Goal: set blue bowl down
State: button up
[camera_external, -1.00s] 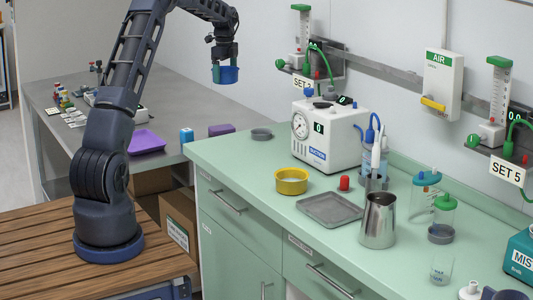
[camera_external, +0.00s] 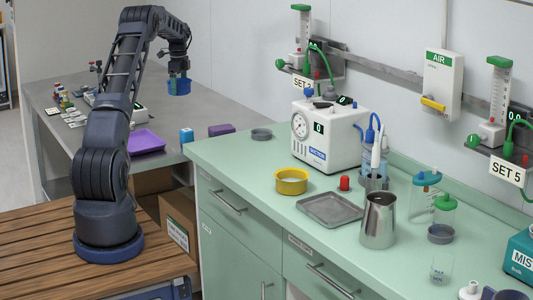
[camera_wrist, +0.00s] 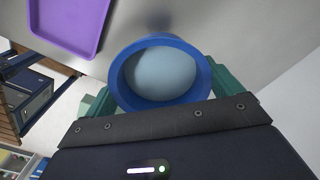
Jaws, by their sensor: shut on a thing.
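The blue bowl (camera_external: 179,87) hangs in the air from my gripper (camera_external: 178,76), above the grey metal table at the left. In the wrist view the blue bowl (camera_wrist: 118,82) sits between the green finger pads of my gripper (camera_wrist: 160,88), which is shut on it. A pale blue-grey round surface shows inside its rim. The near side of the bowl is partly hidden by the gripper body.
The grey table (camera_external: 185,112) is bare below and around the bowl. A purple tray (camera_external: 146,142), a blue block (camera_external: 186,135) and a purple box (camera_external: 221,130) lie near its front edge. The green counter (camera_external: 250,206) holds a yellow bowl (camera_external: 291,181) and a grey dish (camera_external: 261,134).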

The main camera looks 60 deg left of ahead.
aim_at(179, 93)
notch_tip(179, 93, down, 16)
jog(key=shift+r, duration=0.1)
dwell(0.5)
jog(key=o, duration=0.7)
jog(key=shift+f, duration=0.2)
notch_tip(179, 93, up, 12)
jog(key=shift+r, duration=0.2)
